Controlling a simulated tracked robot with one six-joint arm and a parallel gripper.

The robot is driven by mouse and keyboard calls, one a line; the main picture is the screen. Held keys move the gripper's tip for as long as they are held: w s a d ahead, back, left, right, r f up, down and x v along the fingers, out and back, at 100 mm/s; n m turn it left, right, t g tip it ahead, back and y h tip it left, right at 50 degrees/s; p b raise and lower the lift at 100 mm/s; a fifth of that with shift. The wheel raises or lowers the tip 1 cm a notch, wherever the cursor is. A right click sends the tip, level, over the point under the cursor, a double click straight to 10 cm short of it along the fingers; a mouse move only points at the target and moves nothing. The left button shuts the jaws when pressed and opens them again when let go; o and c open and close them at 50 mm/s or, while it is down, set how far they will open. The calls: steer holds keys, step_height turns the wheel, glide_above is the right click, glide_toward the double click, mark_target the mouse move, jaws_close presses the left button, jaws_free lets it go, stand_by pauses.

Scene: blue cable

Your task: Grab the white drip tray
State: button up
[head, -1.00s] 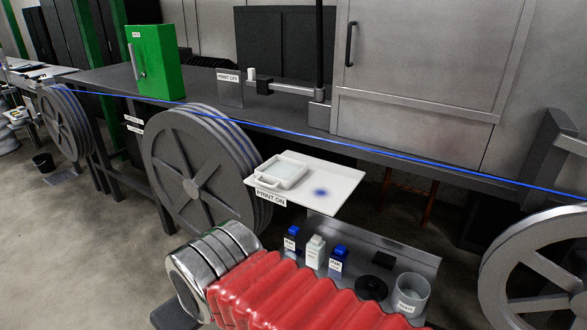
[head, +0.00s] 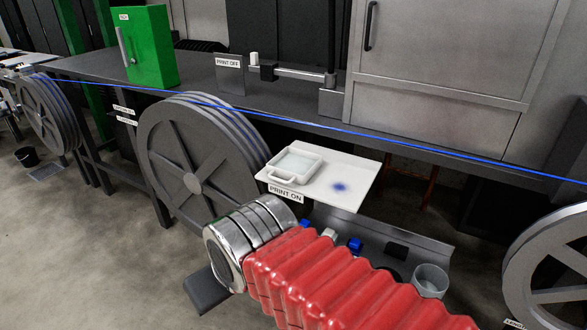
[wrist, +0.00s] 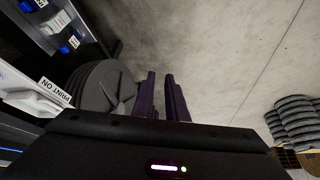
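The white drip tray (head: 297,163) is a shallow square dish with a loop handle at its front left. It sits on the left part of the white PRINT ON shelf (head: 361,173), left of a blue ink stain. In the wrist view, my gripper (wrist: 160,73) has its two dark purple fingers apart with bare floor between them. It is open and empty, pointing away from the tray. White shapes by the PRINT ON label (wrist: 54,91) show at the left there; I cannot separate tray from shelf. In the head view my red-sleeved arm is below the shelf, and the fingers are not clear.
A blue cable (head: 330,130) runs across behind the shelf. A large grey wheel (head: 190,165) stands left of it. Small bottles with blue caps (head: 355,245) and a clear cup (head: 430,280) stand on a lower ledge behind my arm. Open floor lies at left.

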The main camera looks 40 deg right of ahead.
steer(key=w+d+m+y, duration=0.5)
steer(key=w+d+m, duration=0.5)
steer(key=d+m, duration=0.65)
steer(key=d+m+t, duration=0.2)
steer(key=d+m, duration=0.3)
steer(key=d, duration=0.2)
steer(key=d+r+m+t, duration=0.1)
steer(key=d+m+t, duration=0.2)
steer(key=d+m, duration=0.2)
steer(key=d+r+m+t, duration=0.1)
steer(key=d+m, duration=0.4)
steer(key=d, duration=0.5)
steer(key=shift+m+t, duration=0.35)
steer(key=shift+t, duration=0.45)
steer(key=shift+w+a, duration=0.1)
glide_toward(288, 172)
steer(key=x, duration=0.4)
steer(key=shift+w, duration=0.1)
